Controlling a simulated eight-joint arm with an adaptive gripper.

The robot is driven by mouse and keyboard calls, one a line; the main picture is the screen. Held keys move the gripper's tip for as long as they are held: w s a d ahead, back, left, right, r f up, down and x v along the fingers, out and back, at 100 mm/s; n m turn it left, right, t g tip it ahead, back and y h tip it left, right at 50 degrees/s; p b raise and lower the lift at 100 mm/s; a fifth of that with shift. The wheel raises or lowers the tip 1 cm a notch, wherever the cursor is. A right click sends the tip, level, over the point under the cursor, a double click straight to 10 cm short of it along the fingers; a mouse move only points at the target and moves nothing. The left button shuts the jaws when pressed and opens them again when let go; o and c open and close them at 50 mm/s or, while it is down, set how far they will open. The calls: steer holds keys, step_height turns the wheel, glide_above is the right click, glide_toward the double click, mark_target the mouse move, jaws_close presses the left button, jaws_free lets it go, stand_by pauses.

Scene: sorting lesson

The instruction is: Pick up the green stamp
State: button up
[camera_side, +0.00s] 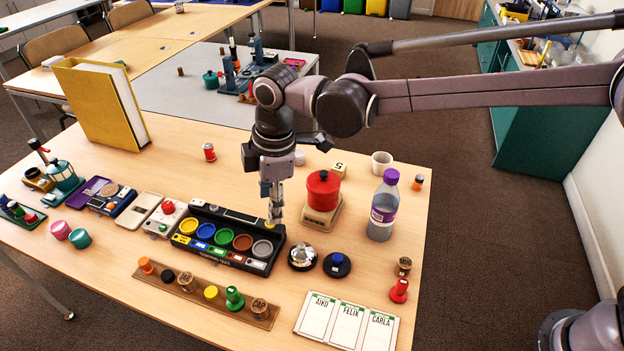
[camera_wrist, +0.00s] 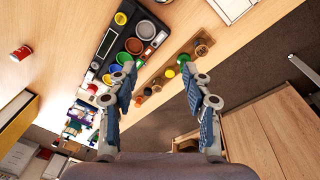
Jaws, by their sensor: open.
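The green stamp (camera_side: 235,298) stands upright on a long wooden rack (camera_side: 221,305) near the table's front edge. In the wrist view a small green top (camera_wrist: 184,58), seemingly this stamp, shows on the rack beside my right fingertip. My gripper (camera_side: 274,212) points down over the back right end of the black tray with coloured pots (camera_side: 258,262), behind and to the right of the stamp. In the wrist view my gripper (camera_wrist: 158,68) has its fingers wide apart with nothing between them that I can see held.
Close on the rack are a yellow piece (camera_side: 211,292), a wooden CAP piece (camera_side: 259,308), a black piece (camera_side: 168,276) and an orange one (camera_side: 146,265). A chrome bell (camera_side: 302,257), name cards (camera_side: 346,322), a red pot (camera_side: 323,190) and a bottle (camera_side: 383,207) stand to the right.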

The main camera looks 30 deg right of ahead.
mark_target(232, 290)
steer(key=s+a+f+n, duration=0.1)
steer(key=a+f, duration=0.2)
steer(key=a, duration=0.1)
steer(key=s+a+f+n, duration=0.1)
steer(key=a+f+n, duration=0.1)
steer(key=a+f, duration=0.1)
steer(key=s+a+f+n+g+h, duration=0.1)
steer(key=a+f+n, duration=0.1)
steer(key=a+f, duration=0.1)
steer(key=shift+s+a, duration=0.15)
steer(key=shift+a, duration=0.7)
step_height(232, 290, down, 5)
steer(key=shift+f, duration=0.1)
steer(key=shift+d+f, duration=0.1)
steer(key=shift+f, duration=2.8)
jaws_close()
